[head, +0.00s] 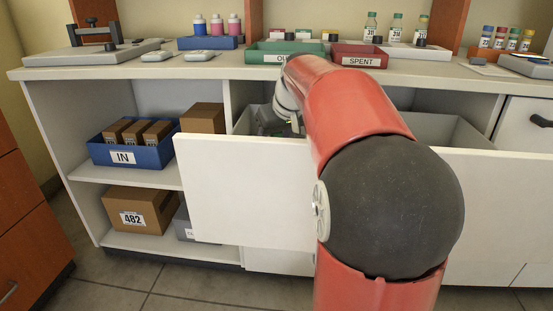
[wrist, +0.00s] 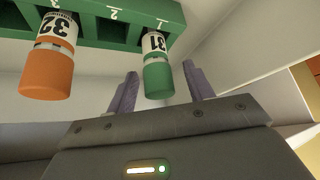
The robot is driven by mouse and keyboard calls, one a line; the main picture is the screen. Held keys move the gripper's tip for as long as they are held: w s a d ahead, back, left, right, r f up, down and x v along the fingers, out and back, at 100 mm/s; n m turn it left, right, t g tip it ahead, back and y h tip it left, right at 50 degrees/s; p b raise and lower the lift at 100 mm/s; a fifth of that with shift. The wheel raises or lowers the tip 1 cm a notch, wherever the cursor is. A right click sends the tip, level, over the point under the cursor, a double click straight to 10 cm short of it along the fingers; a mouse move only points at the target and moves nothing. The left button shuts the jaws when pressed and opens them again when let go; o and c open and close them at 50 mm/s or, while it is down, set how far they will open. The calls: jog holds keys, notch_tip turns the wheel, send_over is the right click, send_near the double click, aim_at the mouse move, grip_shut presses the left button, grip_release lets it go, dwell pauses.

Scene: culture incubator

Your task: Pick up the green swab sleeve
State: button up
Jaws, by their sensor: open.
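The green swab sleeve (wrist: 158,78) shows in the wrist view, with a green end and a white label reading 31. It sits in a slot of a green numbered rack (wrist: 120,30) inside the open drawer. My gripper (wrist: 160,85) is open, with one finger on each side of the green sleeve's end; whether either touches it I cannot tell. In the head view my arm reaches into the drawer (head: 250,190), and the sleeve cannot be made out there.
An orange sleeve (wrist: 50,70) labelled 32 sits to the left in the same rack. Drawer walls stand close on the right. On the counter above are a green tray (head: 262,58) and a red tray (head: 345,60) marked SPENT.

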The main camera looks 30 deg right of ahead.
jog(key=shift+w+f, duration=0.15)
jog(key=shift+f, duration=0.1)
grip_shut()
jog(key=shift+r, duration=0.1)
